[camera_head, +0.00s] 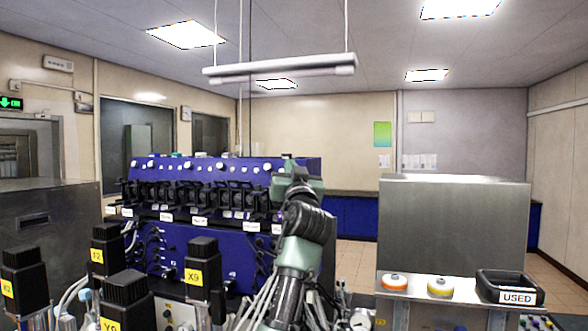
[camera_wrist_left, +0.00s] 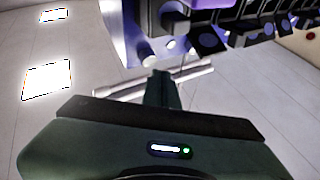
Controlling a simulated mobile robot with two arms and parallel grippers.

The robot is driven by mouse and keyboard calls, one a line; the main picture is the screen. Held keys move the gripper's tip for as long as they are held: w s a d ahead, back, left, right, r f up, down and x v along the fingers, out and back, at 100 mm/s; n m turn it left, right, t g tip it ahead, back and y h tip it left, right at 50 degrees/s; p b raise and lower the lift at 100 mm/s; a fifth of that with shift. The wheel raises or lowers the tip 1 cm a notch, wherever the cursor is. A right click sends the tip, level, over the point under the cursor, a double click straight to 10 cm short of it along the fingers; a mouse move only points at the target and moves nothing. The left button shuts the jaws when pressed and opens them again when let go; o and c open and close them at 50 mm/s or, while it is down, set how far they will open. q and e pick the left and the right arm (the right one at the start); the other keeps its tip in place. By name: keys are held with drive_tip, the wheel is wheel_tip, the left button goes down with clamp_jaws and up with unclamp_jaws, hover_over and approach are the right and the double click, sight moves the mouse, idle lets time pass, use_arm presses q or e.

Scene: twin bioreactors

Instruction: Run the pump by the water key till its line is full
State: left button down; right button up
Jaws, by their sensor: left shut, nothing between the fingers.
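A blue bioreactor cabinet (camera_head: 190,240) stands left of the middle. A row of black pump heads (camera_head: 190,200) runs along its front, with small white labels below and white round knobs (camera_head: 220,167) above. I cannot read which pump or key is for water, and no fill in a line can be made out. My left gripper (camera_head: 287,166) is raised at the right end of the row, shut and empty. In the left wrist view its shut fingers (camera_wrist_left: 162,88) point toward the pump row (camera_wrist_left: 250,28), seen tilted. I cannot tell whether they touch anything. My right gripper is not in view.
Black motor blocks with yellow tags, such as X9 (camera_head: 201,275), stand in front at the left. At the right are a steel cabinet (camera_head: 455,230), an orange-and-white roll (camera_head: 394,282), a yellow roll (camera_head: 440,287) and a black USED tray (camera_head: 510,285). A lamp (camera_head: 280,70) hangs above.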

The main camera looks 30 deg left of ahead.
use_arm(q)
drive_tip(key=shift+w, duration=0.15)
drive_tip(key=shift+w+a, duration=0.1)
drive_tip(key=shift+w, duration=0.15)
drive_tip(key=shift+w+a+f, duration=0.15)
drive_tip(key=shift+w+f, duration=0.1)
drive_tip(key=shift+w, duration=0.4)
idle(1.0)
idle(0.4)
drive_tip(key=shift+s+d+r+b, duration=0.15)
drive_tip(key=shift+s+b, duration=0.05)
drive_tip(key=shift+s, duration=0.3)
drive_tip(key=shift+s+d+r+b, duration=0.1)
drive_tip(key=shift+s+b, duration=0.05)
drive_tip(key=shift+s, duration=0.35)
drive_tip(key=shift+s+d+r, duration=0.15)
drive_tip(key=shift+s, duration=0.45)
drive_tip(key=s, duration=0.2)
drive_tip(key=s+r+b, duration=0.1)
drive_tip(key=shift+s+d, duration=0.25)
drive_tip(key=shift+d, duration=0.15)
